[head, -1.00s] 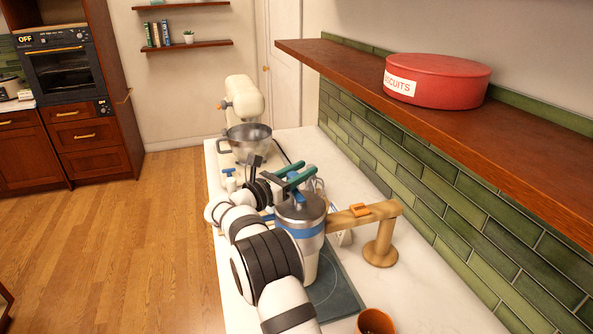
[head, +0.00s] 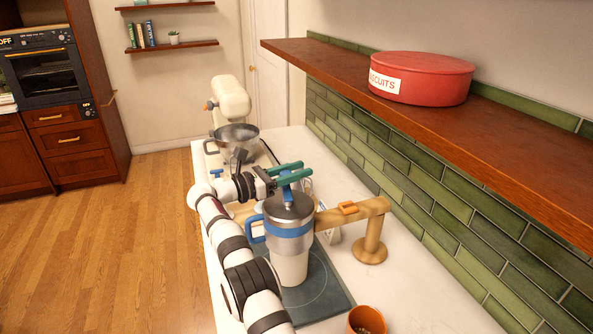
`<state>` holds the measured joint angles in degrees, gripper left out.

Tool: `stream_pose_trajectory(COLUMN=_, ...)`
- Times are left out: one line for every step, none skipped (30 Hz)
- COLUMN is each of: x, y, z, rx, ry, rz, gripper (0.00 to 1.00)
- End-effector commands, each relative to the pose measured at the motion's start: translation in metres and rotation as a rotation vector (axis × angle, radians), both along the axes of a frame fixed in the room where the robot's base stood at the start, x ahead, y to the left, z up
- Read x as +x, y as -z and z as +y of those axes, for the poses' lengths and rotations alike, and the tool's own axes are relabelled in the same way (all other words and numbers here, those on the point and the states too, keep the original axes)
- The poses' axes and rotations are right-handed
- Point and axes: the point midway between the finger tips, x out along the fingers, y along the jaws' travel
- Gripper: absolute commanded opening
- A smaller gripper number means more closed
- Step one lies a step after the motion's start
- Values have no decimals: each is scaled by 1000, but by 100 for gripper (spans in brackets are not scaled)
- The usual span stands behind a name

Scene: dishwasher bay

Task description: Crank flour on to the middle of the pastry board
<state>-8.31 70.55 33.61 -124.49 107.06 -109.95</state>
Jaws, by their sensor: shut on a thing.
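The flour canister (head: 291,238) is white with a blue band, a blue side handle and a grey top. It stands upright with its body over the dark board (head: 333,291), which has a thin circle marked on it. A wooden arm on a post (head: 369,240) reaches to its side. My gripper (head: 291,173), with green fingers, is at the top of the canister, shut on the blue crank (head: 287,190). The exact grip is small and partly hidden. The canister's lower end hides part of the circle, and I see no flour on the board.
A terracotta pot (head: 367,321) is at the front right of the board. A stand mixer (head: 229,103) with a steel bowl (head: 236,138) is farther back. A shelf (head: 420,115) with a red biscuit tin (head: 421,78) overhangs the right.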

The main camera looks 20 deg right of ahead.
Motion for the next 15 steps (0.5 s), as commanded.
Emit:
stream_pose_trajectory(x=0, y=0, z=0, rx=-1, ry=0, rz=0, gripper=0)
stream_pose_trajectory(x=0, y=0, z=0, rx=-1, ry=0, rz=0, gripper=0)
stream_pose_trajectory(x=0, y=0, z=0, rx=-1, ry=0, rz=0, gripper=0)
stream_pose_trajectory(x=0, y=0, z=0, rx=-1, ry=-1, rz=0, gripper=42)
stream_pose_trajectory(x=0, y=0, z=0, rx=-1, ry=-1, rz=0, gripper=48)
stream_pose_trajectory(x=0, y=0, z=0, rx=-1, ry=-1, rz=0, gripper=55)
stream_pose_trajectory(x=0, y=0, z=0, rx=-1, ry=-1, rz=0, gripper=60)
stream_pose_trajectory(x=0, y=0, z=0, rx=-1, ry=-1, rz=0, gripper=66)
stream_pose_trajectory(x=0, y=0, z=0, rx=-1, ry=-1, rz=0, gripper=67)
stream_pose_trajectory(x=0, y=0, z=0, rx=-1, ry=-1, rz=0, gripper=67)
stream_pose_trajectory(x=0, y=0, z=0, rx=-1, ry=-1, rz=0, gripper=67)
stream_pose_trajectory(x=0, y=0, z=0, rx=-1, ry=-1, rz=0, gripper=67)
stream_pose_trajectory(x=0, y=0, z=0, rx=-1, ry=-1, rz=0, gripper=67)
stream_pose_trajectory(x=0, y=0, z=0, rx=-1, ry=-1, rz=0, gripper=67)
stream_pose_trajectory(x=0, y=0, z=0, rx=-1, ry=-1, rz=0, gripper=67)
